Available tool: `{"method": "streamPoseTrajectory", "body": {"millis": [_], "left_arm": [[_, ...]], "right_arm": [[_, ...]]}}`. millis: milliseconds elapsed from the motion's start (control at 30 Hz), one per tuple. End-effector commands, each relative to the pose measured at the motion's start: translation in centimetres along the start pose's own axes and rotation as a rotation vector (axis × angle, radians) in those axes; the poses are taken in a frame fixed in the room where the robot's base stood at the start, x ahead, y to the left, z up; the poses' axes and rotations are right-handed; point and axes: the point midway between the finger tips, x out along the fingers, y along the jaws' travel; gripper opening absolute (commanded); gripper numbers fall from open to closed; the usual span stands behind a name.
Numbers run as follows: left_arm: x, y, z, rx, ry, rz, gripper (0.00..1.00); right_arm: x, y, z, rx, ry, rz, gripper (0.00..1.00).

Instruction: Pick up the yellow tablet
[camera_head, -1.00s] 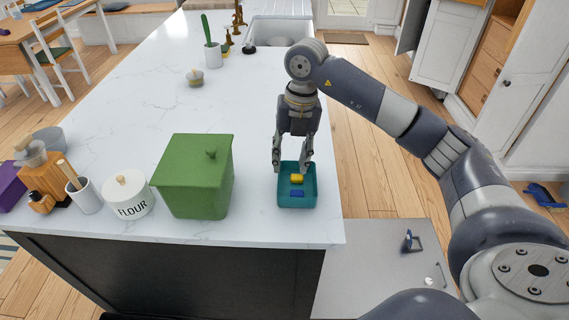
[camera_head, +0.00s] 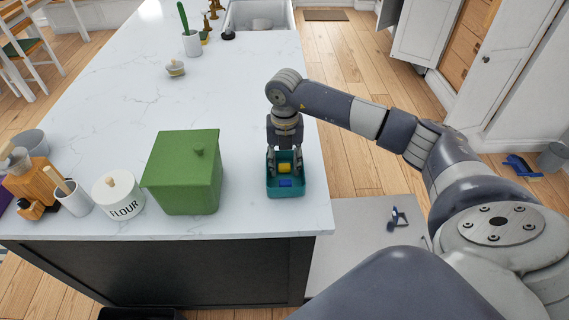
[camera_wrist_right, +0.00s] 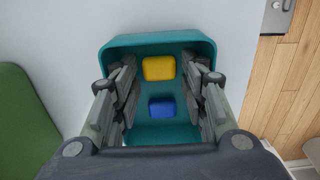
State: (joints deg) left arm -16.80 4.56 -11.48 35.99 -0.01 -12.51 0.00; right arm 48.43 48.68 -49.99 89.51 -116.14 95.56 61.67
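The yellow tablet (camera_head: 284,168) lies in a small teal tray (camera_head: 286,193) near the counter's right edge. A blue tablet (camera_head: 285,183) lies in the same tray, nearer the front. In the wrist view the yellow tablet (camera_wrist_right: 158,68) is in the far part of the tray and the blue tablet (camera_wrist_right: 161,107) is nearer. My right gripper (camera_head: 285,159) points down at the tray. Its fingers are open, one on each side, with the tablets between them and not touched. My left gripper is not in view.
A green lidded box (camera_head: 184,175) stands left of the tray. A white flour jar (camera_head: 118,197) and a utensil cup (camera_head: 74,198) stand further left. The white countertop (camera_head: 225,100) behind is mostly clear. The counter's right edge is close to the tray.

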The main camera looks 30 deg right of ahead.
Motion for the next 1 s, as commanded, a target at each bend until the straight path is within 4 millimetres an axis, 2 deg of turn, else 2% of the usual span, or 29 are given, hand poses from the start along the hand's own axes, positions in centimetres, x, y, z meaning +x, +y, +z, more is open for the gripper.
{"method": "streamPoseTrajectory", "body": {"millis": [67,233,267,300,367,733,867,1000], "left_arm": [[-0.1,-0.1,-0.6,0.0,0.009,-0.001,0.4],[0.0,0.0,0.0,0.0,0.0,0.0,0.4],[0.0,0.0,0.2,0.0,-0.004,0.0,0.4],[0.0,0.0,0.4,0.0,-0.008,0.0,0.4],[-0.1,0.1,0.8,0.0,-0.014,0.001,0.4],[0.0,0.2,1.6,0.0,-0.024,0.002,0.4],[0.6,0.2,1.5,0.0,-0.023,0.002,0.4],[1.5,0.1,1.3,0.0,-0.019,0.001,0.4]], "right_arm": [[0.3,0.0,0.0,0.0,-0.001,0.001,0.4],[0.4,0.0,0.0,-0.001,-0.001,0.001,0.4],[0.4,0.0,0.0,-0.001,-0.001,0.001,0.38],[0.4,0.0,0.0,-0.001,-0.001,0.001,0.29],[0.3,0.0,0.0,-0.001,-0.001,0.001,0.17],[0.1,0.1,0.1,-0.001,-0.002,0.002,0.17],[-1.1,0.1,0.2,-0.001,-0.005,0.004,0.17],[-3.9,0.1,0.2,-0.001,-0.008,0.006,0.17]]}}
